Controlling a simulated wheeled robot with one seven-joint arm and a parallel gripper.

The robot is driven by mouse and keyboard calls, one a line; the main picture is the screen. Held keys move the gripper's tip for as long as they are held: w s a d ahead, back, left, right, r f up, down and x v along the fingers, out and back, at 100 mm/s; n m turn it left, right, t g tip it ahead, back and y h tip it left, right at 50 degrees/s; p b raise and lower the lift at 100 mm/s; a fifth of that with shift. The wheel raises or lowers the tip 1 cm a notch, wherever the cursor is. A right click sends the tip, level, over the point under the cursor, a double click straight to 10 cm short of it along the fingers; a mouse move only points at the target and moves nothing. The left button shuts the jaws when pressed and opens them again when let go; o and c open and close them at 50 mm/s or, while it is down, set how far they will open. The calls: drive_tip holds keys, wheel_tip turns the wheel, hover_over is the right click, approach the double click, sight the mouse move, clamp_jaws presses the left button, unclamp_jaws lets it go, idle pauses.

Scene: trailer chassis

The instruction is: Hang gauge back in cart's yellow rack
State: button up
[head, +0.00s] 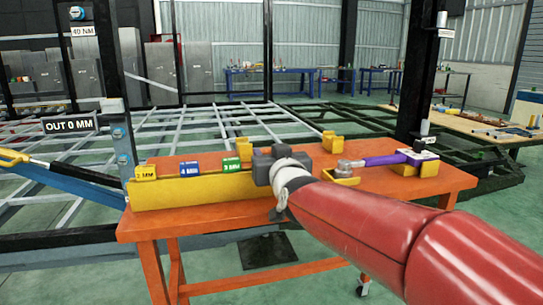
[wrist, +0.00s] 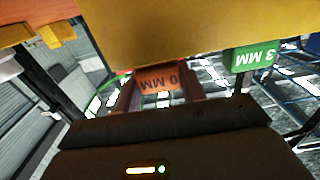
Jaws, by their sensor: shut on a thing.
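The yellow rack (head: 190,190) lies along the left half of the orange cart (head: 400,192). It holds a yellow gauge (head: 146,172), a blue "4 MM" gauge (head: 190,168) and a green "3 MM" gauge (head: 231,164). My gripper (head: 268,165) is at the rack's right end, beside the green gauge. In the wrist view my gripper (wrist: 158,92) is shut on an orange-labelled gauge (wrist: 158,80), close to the yellow rack (wrist: 180,30). The green gauge (wrist: 255,57) shows at right there. The head view hides the held gauge. I cannot tell whether it touches the rack.
A purple-handled tool (head: 385,160) rests on yellow holders at the cart's right. A dark post (head: 117,130) with an "OUT 0 MM" sign (head: 68,124) stands at left. The chassis frame (head: 200,125) lies behind. A wooden bench (head: 490,125) with tools is at right.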

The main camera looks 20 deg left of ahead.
drive_tip(key=shift+f+b, duration=0.4)
drive_tip(key=shift+f, duration=0.1)
drive_tip(key=o, duration=1)
drive_tip(key=shift+c, duration=0.2)
drive_tip(key=shift+r, duration=0.1)
drive_tip(key=shift+r, duration=0.15)
drive_tip(key=v, duration=1.2)
drive_tip(key=s+d+f+m+g+h, duration=0.25)
drive_tip(key=d+f, duration=0.35)
drive_tip(key=d, duration=0.3)
drive_tip(key=s+d+f+m+g+h, duration=0.15)
drive_tip(key=s+d+f+h, duration=0.25)
drive_tip(key=d+f, duration=0.4)
drive_tip(key=s+d+f+m+g+h, duration=0.2)
drive_tip(key=s+d+f+g, duration=0.3)
drive_tip(key=s+d, duration=0.5)
wheel_tip(320, 180, down, 3)
drive_tip(key=shift+s+d+r+g+h, duration=0.15)
drive_tip(key=shift+s+d+g+h, duration=0.2)
drive_tip(key=shift+s+h, duration=0.3)
